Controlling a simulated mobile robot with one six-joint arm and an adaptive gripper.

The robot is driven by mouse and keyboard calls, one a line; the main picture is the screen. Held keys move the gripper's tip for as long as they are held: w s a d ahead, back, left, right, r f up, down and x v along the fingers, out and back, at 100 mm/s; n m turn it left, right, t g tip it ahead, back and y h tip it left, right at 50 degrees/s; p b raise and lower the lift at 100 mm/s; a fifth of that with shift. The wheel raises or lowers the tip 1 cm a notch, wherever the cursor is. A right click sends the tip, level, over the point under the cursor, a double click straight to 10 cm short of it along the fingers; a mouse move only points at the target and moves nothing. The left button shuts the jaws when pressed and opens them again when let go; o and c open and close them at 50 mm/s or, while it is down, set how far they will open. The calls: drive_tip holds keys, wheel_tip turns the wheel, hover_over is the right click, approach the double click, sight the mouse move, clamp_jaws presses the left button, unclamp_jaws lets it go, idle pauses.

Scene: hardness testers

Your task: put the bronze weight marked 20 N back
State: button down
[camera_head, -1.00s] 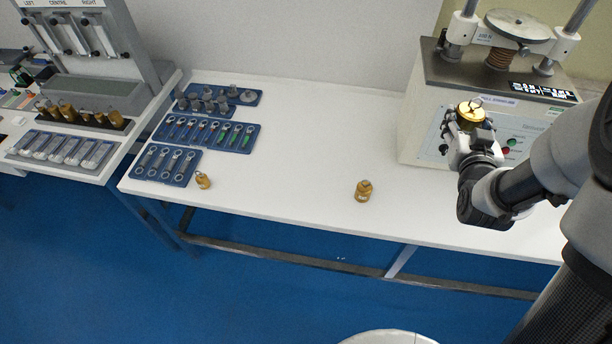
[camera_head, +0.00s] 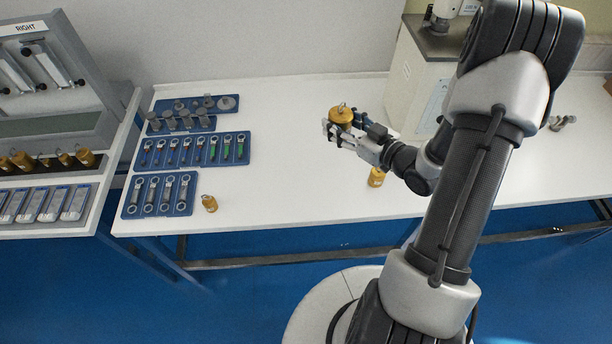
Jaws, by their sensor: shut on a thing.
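My gripper (camera_head: 332,130) is shut on a bronze weight (camera_head: 342,115) with a small hook or ring on top. It holds the weight upright, seemingly above the white table. The marking on the weight is too small to read. Two other bronze weights stand on the table: one near the front edge right of the blue trays (camera_head: 209,203), and one (camera_head: 376,177) below my wrist. A row of bronze weights (camera_head: 23,160) sits on a dark rack at the far left, below the machine labelled RIGHT. No 20 N mark is legible.
Blue trays with grey weights (camera_head: 227,102), several small tools (camera_head: 160,150) and ring-ended parts (camera_head: 152,195) lie on the left of the table (camera_head: 285,150). A tester (camera_head: 415,85) stands at the back right. The middle is clear.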

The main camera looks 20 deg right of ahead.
wheel_tip(320, 180, down, 20)
drive_tip(key=b, duration=0.6)
drive_tip(key=shift+a+r, duration=0.1)
drive_tip(key=shift+s+f+b, duration=0.1)
drive_tip(key=shift+f+b, duration=0.3)
drive_tip(key=shift+b, duration=0.15)
